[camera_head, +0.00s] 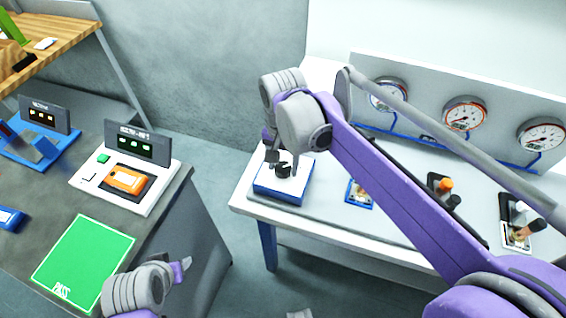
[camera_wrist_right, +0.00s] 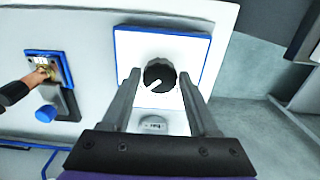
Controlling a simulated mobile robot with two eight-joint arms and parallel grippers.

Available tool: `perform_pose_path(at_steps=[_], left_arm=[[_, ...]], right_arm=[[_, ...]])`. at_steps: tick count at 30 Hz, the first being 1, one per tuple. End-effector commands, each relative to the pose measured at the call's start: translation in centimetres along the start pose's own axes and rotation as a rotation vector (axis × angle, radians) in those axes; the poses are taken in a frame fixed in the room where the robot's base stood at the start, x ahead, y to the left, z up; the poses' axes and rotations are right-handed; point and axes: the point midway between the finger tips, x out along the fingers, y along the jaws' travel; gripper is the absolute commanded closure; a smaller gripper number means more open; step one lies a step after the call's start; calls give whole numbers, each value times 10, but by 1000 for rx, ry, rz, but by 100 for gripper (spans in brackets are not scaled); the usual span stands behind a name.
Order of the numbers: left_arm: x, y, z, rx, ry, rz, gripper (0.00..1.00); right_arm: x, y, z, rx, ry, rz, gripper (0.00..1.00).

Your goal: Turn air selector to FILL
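The air selector is a round black knob (camera_wrist_right: 160,75) with a white pointer mark, on a white block with blue edges (camera_wrist_right: 205,60). In the right wrist view the mark points to the lower left. A small grey label (camera_wrist_right: 152,124) lies below the knob; its text is too small to read surely. In the head view the knob (camera_head: 283,170) is at the near left end of the white bench. My right gripper (camera_wrist_right: 159,80) is open, one finger on each side of the knob, with small gaps showing. My left gripper (camera_head: 183,268) is at the lower left; its opening is unclear.
The white bench (camera_head: 335,228) also carries a small blue-edged fitting (camera_head: 359,192) and lever valves (camera_head: 440,187) to the right. Gauges (camera_head: 465,115) stand on a panel behind. A dark table at left holds a green PASS mat (camera_head: 84,262) and an orange device (camera_head: 126,180).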

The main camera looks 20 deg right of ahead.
Motion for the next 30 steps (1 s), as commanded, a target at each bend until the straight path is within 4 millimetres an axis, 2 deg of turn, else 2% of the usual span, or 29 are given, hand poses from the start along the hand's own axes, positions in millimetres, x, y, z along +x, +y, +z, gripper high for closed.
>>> perform_pose_path(at_steps=[1,9,20,30], left_arm=[[0,0,0,0,0,0,50],[0,0,0,0,0,0,50],[-1,0,0,0,0,0,50],[-3,0,-3,0,2,0,50]], right_arm=[[0,0,0,0,0,0,51],[0,0,0,0,0,0,99],[0,0,0,-51,0,0,100],[0,0,0,-288,-1,0,100]])
